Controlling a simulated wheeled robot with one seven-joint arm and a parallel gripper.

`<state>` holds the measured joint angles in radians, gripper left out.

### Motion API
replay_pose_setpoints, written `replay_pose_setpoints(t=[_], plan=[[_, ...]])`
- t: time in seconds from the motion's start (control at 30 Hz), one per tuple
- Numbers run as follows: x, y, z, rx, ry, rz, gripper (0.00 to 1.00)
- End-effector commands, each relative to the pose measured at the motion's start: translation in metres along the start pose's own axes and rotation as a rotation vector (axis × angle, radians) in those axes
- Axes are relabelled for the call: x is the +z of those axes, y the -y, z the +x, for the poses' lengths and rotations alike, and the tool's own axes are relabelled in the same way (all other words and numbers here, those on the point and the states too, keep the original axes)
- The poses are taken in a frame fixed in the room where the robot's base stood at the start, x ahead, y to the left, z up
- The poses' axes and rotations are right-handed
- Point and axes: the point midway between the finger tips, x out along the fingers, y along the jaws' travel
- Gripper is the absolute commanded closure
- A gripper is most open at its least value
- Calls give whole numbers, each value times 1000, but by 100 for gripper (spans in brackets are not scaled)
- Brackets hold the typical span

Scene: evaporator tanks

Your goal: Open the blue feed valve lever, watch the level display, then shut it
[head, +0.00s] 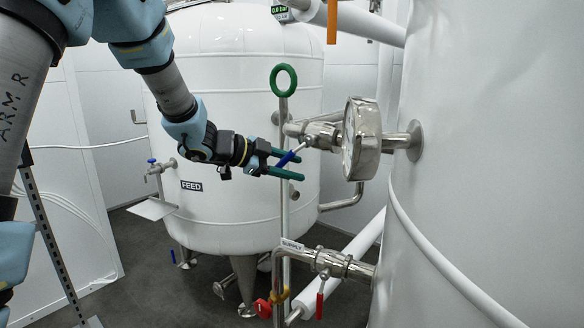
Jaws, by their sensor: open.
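The blue lever (289,157) sits on a steel valve (318,135) in the pipe left of a round dial gauge (361,139). It slants down and left from the valve. My gripper (298,167) reaches in from the left with its dark green fingers open, one above the other. The lever's blue end crosses the upper finger and lies between the fingers in the picture; I cannot tell whether they touch it. A small green display (279,9) at the top edge reads about 0.0 bar. No display marked as level shows.
A white tank (235,80) labelled FEED stands behind my gripper. A larger white tank (490,160) fills the right side. A green ring-topped rod (284,80) stands close beside the lever. Below are a SUPPLY pipe, a red lever (319,305) and a red knob (262,308).

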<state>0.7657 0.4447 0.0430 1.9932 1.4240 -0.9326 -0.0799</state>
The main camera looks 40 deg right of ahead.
Motion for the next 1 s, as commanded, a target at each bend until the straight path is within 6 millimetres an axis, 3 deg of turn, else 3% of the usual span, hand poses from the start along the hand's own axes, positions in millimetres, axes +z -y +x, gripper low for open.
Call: replay_pose_setpoints(t=[0.23,0.5,0.7,1.0], plan=[[1,0,-16,-4,0,1,49],[1,0,-69,-5,1,2,49],[1,0,-98,-2,1,1,49],[0,0,-108,0,0,0,49]])
